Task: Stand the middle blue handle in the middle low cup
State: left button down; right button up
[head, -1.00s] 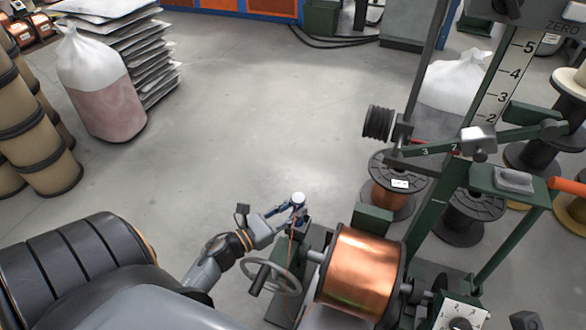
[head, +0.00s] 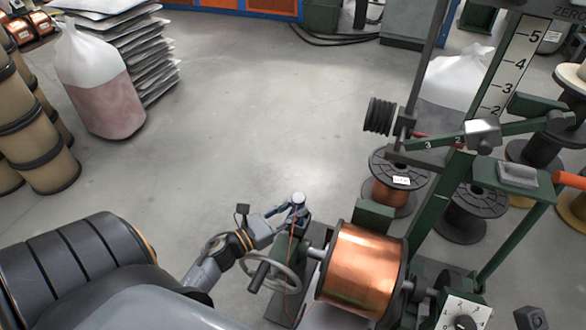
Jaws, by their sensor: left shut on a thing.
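My left gripper (head: 294,212) is at the bottom centre, beside the copper spool machine. It is shut on a small white-topped thing (head: 298,197) that stands upright between its fingers. Blue-grey shows around the fingers, but I cannot tell handle from finger at this size. A dark block (head: 303,222) lies just below the fingers; I cannot tell whether the held thing touches it. I cannot make out a row of blue handles or low cups. My right gripper is not in view.
A large copper spool (head: 360,268) is just right of my left gripper. A grey handwheel (head: 275,276) sits below it. The green post with a number scale (head: 507,75) rises at right. Open floor (head: 230,120) lies beyond the gripper.

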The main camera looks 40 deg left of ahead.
pick_arm(q)
jog(key=shift+f, duration=0.2)
jog(key=c, duration=1)
grip_release()
jog(key=shift+r, duration=0.1)
notch_tip(320, 180, up, 10)
